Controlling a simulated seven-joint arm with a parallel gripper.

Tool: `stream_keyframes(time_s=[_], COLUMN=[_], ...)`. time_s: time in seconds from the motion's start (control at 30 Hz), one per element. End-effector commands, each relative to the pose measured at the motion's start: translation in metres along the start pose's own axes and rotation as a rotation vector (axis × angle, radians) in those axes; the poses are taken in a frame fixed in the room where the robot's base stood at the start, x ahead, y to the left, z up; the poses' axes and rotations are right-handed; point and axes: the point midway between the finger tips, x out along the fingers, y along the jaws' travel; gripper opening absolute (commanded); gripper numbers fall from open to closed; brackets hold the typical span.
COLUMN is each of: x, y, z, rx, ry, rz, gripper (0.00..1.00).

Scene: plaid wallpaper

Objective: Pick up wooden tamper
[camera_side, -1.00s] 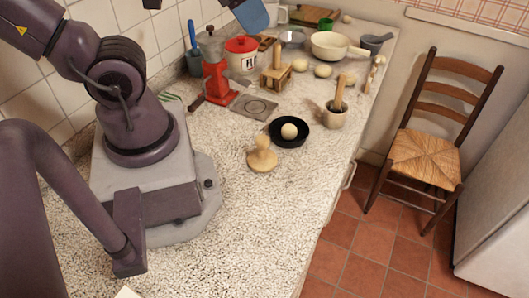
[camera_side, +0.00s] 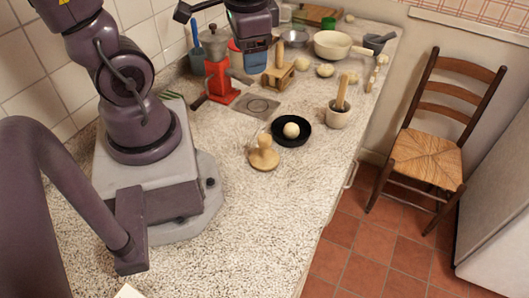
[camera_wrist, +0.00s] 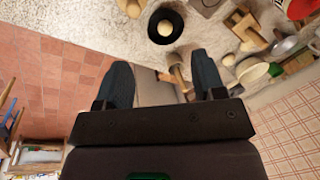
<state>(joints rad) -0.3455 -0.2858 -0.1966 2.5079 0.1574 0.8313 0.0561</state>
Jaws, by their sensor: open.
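The wooden tamper (camera_side: 263,155), a pale wooden piece with a round base and a knobbed handle, stands upright on the speckled counter in the side view. In the wrist view a wooden thing that looks like the tamper (camera_wrist: 131,8) is cut off at the top edge. My gripper (camera_side: 255,70) is above the counter, behind the tamper, near the wooden block. In the wrist view my gripper (camera_wrist: 160,62) has its two fingers wide apart, with nothing held between them.
A black dish (camera_side: 280,140) with a pale ball (camera_side: 291,130) is just behind the tamper. A mortar with a pestle (camera_side: 338,115) stands right of it. A red grinder (camera_side: 219,82) and wooden block (camera_side: 281,75) stand farther back.

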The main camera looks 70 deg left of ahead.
Motion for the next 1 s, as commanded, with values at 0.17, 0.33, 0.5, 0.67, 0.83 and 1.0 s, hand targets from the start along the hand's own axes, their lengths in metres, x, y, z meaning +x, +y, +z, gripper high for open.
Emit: stream_keyframes(time_s=[0.17,0.33,0.5,0.67,0.83,1.0], x=[0.066,0.118,0.148,0.15,0.157,0.167], y=[-0.009,0.004,0.034,0.047,0.05,0.051], z=[0.008,0.014,0.007,-0.011,-0.013,-0.012], rx=[0.292,0.672,1.072,1.366,1.416,1.41], ry=[-0.18,-0.206,-0.081,0.064,0.083,0.082], rz=[0.006,0.116,0.225,0.199,0.196,0.195], gripper=[0.63,0.63,0.63,0.63,0.63,0.63])
